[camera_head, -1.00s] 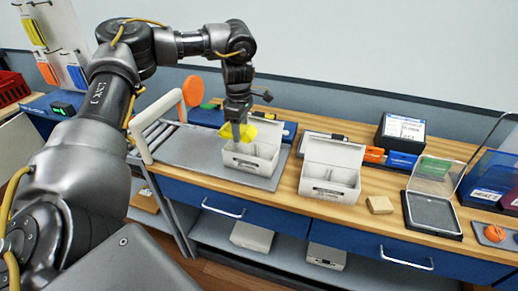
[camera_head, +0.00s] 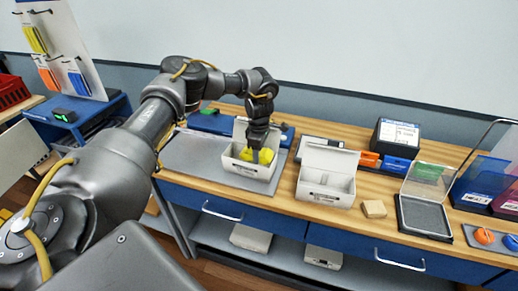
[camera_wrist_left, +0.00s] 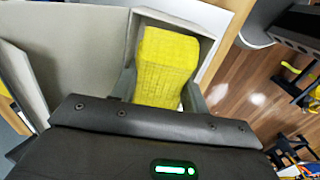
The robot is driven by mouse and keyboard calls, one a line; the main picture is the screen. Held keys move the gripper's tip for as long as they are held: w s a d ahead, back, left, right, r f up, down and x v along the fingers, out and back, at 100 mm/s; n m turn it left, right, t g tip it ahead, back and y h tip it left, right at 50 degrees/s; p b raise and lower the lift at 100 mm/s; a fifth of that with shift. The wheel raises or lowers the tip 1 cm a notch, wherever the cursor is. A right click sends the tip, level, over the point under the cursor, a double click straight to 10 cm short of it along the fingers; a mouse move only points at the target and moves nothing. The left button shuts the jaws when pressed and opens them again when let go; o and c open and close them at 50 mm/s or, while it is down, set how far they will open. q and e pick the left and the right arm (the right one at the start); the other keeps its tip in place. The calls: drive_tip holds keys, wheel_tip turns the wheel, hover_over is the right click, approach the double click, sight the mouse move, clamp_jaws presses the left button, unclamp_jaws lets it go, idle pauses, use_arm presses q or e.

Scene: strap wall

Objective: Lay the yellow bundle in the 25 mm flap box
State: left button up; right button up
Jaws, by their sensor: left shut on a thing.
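The yellow bundle (camera_head: 247,155) is inside the left white flap box (camera_head: 245,170), whose lid stands open at the back. My left gripper (camera_head: 256,158) reaches down into this box from above and is shut on the bundle. In the left wrist view the bundle (camera_wrist_left: 166,66) shows between the fingers, with the box walls (camera_wrist_left: 212,50) around it. A second white flap box (camera_head: 325,195) stands open to the right, with a divider inside and no bundle visible in it. The size labels are too small to read. My right gripper is not in view.
A grey mat (camera_head: 197,158) lies left of the box. A small wooden block (camera_head: 374,209) and a clear-lidded grey tray (camera_head: 425,215) are to the right. A dark box with a white label (camera_head: 398,135) stands behind. Blue drawers (camera_head: 225,205) are below the wooden top.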

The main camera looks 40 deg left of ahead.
use_arm(q)
drive_tip(key=shift+f, duration=0.15)
drive_tip(key=shift+f, duration=0.15)
drive_tip(key=shift+f+b, duration=0.3)
drive_tip(key=shift+b, duration=0.05)
drive_tip(key=o, duration=0.7)
